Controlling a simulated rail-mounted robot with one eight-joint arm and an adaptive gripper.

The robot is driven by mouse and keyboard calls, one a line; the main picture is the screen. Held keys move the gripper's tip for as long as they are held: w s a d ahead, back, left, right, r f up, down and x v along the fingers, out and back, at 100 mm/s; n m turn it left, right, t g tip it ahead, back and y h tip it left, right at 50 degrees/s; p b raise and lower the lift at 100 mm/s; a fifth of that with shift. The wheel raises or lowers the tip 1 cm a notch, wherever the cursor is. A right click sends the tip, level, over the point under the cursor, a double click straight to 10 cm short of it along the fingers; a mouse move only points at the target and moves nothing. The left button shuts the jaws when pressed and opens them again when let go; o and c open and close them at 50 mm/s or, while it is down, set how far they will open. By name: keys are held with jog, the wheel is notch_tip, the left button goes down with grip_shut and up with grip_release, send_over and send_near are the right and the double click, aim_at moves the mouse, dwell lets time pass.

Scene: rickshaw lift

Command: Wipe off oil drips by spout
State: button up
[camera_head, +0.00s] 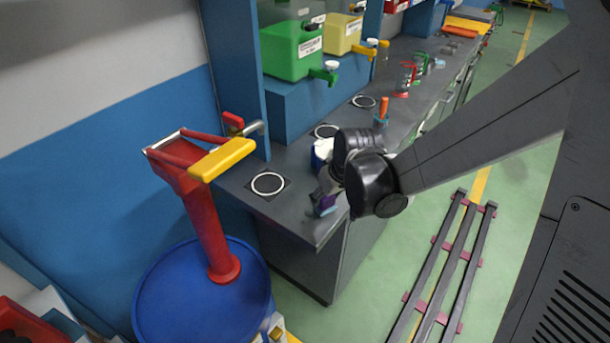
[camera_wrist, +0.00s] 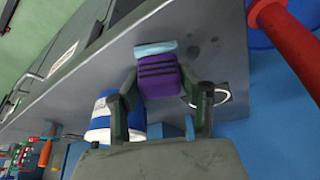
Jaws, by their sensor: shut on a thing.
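My gripper (camera_wrist: 160,82) is shut on a purple block with dark stripes (camera_wrist: 158,70) and a pale blue pad (camera_wrist: 156,48) at its far end. In the head view the purple block (camera_head: 327,202) is over the near end of the grey counter (camera_head: 300,215). Dark spots (camera_wrist: 193,51) show on the counter beside the pad in the wrist view; I cannot tell whether the pad touches the counter. A green tank (camera_head: 290,50) with a green spout (camera_head: 325,73) and a yellow tank (camera_head: 342,33) with a yellow spout (camera_head: 368,50) stand on the raised blue shelf behind.
A blue and white container (camera_wrist: 101,118) stands close beside my gripper. White rings (camera_head: 268,183) mark the counter. An orange-handled tool (camera_head: 383,110) stands farther along. A red pump with a yellow handle (camera_head: 208,215) rises from a blue drum (camera_head: 180,300) at the left.

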jog(key=shift+r+p, duration=2.4)
jog(key=shift+r, duration=1.85)
